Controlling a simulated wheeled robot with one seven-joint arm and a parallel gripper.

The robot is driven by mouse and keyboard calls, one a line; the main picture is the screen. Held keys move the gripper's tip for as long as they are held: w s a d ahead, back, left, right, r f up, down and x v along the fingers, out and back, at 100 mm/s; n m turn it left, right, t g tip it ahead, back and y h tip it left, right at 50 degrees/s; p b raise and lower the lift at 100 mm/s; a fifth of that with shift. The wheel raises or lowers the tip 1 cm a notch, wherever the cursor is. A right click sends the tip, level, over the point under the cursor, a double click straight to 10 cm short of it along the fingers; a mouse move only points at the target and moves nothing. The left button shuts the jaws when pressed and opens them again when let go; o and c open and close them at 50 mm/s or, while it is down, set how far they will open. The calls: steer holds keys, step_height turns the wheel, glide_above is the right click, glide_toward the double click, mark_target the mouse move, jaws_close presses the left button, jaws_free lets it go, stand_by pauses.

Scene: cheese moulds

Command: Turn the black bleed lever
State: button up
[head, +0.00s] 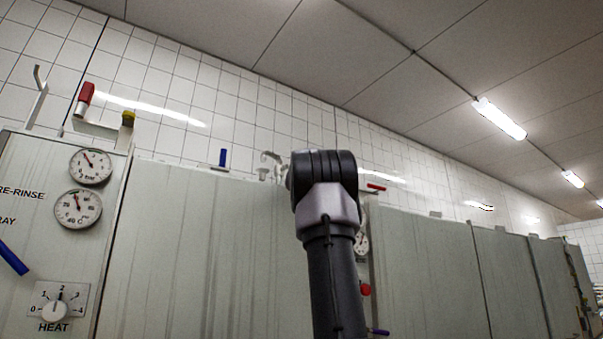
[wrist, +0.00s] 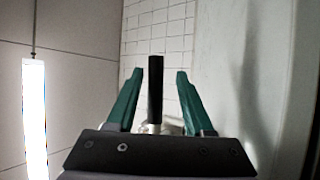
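The black bleed lever (wrist: 155,88) stands upright in the wrist view, with a pale metal fitting (wrist: 150,128) at its foot. My gripper (wrist: 160,72) has two green fingers standing apart, one on each side of the lever in the picture. Gaps show between the lever and both fingers, so they do not appear to touch it. I cannot tell how far the lever lies beyond the fingertips. In the head view my arm fills the middle; the gripper and the black lever are hidden there.
In the head view, a grey panel at left has dials (head: 78,208), a heat knob (head: 54,311) and a blue lever (head: 12,257). Red (head: 85,97), yellow (head: 128,118) and blue (head: 223,157) handles stand higher up. Grey cabinets (head: 195,255) line the tiled wall.

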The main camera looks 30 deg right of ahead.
steer(key=v, duration=1)
steer(key=shift+s+a+f, duration=0.15)
steer(key=shift+s+f, duration=0.05)
steer(key=shift+s, duration=0.05)
